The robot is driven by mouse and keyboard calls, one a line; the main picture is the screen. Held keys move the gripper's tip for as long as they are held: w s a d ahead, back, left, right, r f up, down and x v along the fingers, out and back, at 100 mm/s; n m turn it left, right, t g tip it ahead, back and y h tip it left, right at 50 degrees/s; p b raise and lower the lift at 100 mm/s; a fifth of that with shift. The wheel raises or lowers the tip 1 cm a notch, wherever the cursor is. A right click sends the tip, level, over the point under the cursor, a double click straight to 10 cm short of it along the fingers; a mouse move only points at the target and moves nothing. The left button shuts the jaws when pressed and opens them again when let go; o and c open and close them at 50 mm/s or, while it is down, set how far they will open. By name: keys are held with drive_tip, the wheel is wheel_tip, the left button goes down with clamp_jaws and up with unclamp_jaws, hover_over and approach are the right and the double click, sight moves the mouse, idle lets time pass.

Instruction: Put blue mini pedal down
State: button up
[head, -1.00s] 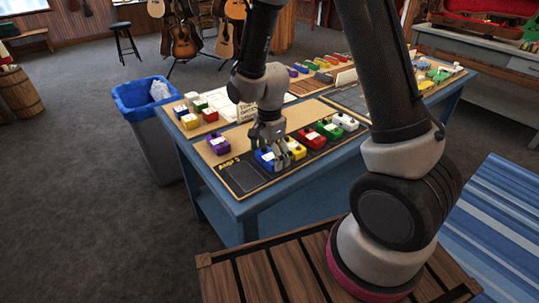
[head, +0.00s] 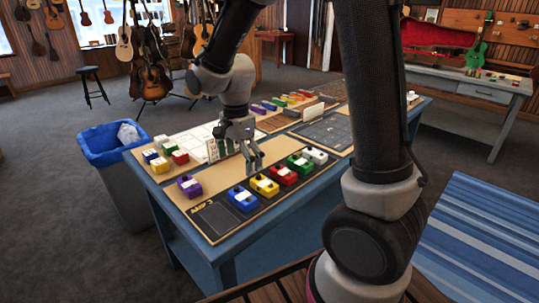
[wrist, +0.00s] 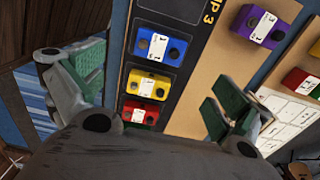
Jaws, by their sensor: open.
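The blue mini pedal (head: 242,199) sits on the dark strip of the board at the table's near edge, beside the yellow pedal (head: 265,185). In the wrist view the blue pedal (wrist: 160,45) lies in a row above the yellow pedal (wrist: 148,83) and the red pedal (wrist: 139,112). My gripper (head: 254,167) is above the board, apart from the pedals and behind the blue and yellow ones in the head view. In the wrist view its fingers (wrist: 150,95) are wide apart with nothing between them.
A purple pedal (head: 190,187) sits left on the board (head: 215,185). Red, green and white pedals continue the row to the right. More pedals stand at the table's back left and far side. A blue-lined bin (head: 112,140) stands left of the table.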

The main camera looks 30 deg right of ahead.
drive_tip(key=s+d+r+n+t, duration=0.4)
drive_tip(key=s+d+r+n, duration=1)
drive_tip(key=s, duration=0.5)
drive_tip(key=shift+d+r, duration=0.45)
drive_tip(key=shift+r, duration=0.3)
